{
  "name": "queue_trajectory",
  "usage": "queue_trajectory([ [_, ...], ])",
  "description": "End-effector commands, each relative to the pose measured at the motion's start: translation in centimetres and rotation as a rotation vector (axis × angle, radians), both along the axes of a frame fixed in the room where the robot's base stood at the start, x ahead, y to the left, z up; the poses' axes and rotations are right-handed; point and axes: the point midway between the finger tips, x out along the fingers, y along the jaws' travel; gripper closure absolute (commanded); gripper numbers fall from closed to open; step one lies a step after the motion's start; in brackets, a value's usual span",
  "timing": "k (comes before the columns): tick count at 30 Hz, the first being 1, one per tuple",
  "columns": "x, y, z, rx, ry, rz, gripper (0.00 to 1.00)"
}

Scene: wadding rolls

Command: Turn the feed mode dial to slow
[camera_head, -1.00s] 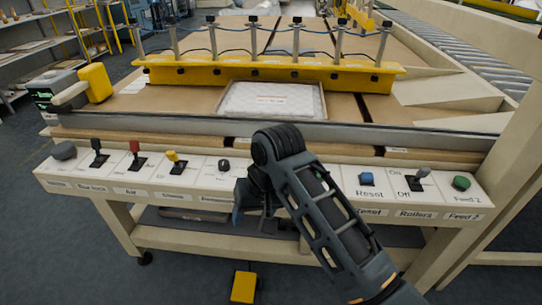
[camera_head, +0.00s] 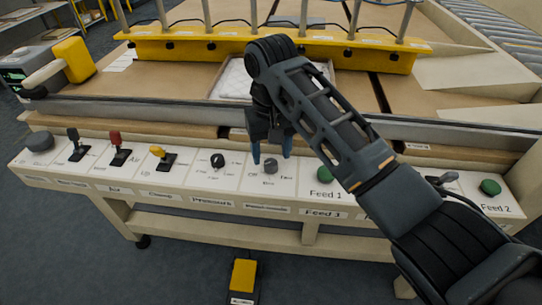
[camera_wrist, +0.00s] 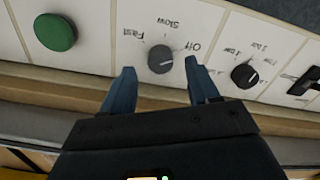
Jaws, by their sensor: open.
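The feed mode dial (camera_head: 270,167) is a small grey knob on the white sloping control panel. In the wrist view the dial (camera_wrist: 160,60) shows upside down, with Fast, Slow and Off printed around it. A pale mark on the knob seems to point toward Off. My gripper (camera_head: 272,158) is open above the panel, pointing down, with one blue finger to each side of the dial. In the wrist view my gripper (camera_wrist: 163,80) has its fingertips apart, with the dial in line with the gap. Whether they touch it I cannot tell.
A black pressure dial (camera_head: 217,160) is left of the feed dial and the green Feed 1 button (camera_head: 324,174) is right. A green Feed 2 button (camera_head: 490,187) is at the right end.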

Motion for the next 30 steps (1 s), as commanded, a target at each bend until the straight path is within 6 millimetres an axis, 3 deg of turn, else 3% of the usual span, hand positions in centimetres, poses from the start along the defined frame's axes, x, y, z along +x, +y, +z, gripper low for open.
queue_trajectory([
  [6,0.0,0.0,-2.1,0.0,0.001,0.0,0.4],
  [16,0.0,0.0,-2.4,0.0,0.0,0.0,0.41],
  [30,0.0,0.0,-2.4,0.0,-0.001,0.0,0.86],
])
